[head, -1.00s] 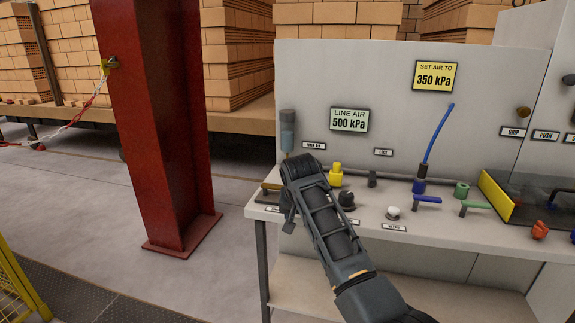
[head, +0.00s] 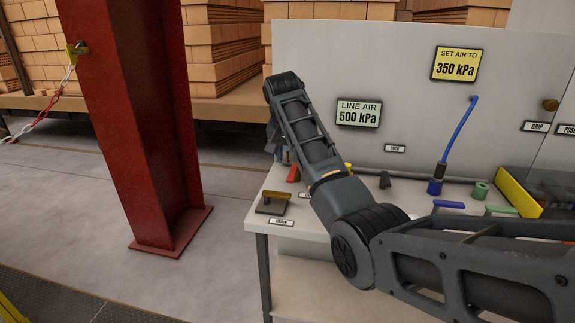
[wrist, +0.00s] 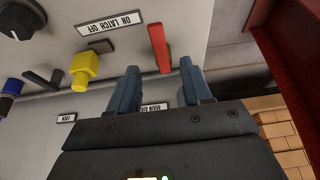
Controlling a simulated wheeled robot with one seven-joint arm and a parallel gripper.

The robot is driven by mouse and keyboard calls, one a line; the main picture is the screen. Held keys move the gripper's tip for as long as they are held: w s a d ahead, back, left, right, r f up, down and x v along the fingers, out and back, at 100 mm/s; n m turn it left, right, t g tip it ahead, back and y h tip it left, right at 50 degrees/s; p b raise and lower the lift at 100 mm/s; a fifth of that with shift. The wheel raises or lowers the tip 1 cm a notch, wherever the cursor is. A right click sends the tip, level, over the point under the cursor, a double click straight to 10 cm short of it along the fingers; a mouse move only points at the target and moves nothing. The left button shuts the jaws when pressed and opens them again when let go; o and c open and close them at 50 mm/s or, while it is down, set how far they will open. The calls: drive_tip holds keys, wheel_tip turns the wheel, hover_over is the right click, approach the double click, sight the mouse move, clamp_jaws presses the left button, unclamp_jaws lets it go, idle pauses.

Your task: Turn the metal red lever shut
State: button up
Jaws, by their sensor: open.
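The red lever (wrist: 159,48) is a flat bar in the wrist view. It points toward my gripper (wrist: 159,78), whose two blue-grey fingers are apart, one on each side of the bar's near end. I see no contact between the fingers and the lever, and the depth between them is hard to tell. In the head view a short piece of the red lever (head: 294,173) shows at the bench's back left, beside my arm. My fingers are mostly hidden behind my arm there.
A yellow-brown handle (head: 277,196) sits at the bench's front left corner. A yellow fitting (wrist: 84,68) and a black knob (wrist: 20,18) stand near the lever. The grey back panel (head: 310,60) rises behind. A red column (head: 140,130) stands left of the bench.

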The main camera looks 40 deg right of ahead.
sight(292, 174)
drive_tip(key=p+x, duration=0.1)
drive_tip(key=x, duration=0.6)
drive_tip(key=shift+s, duration=0.1)
clamp_jaws()
idle(0.3)
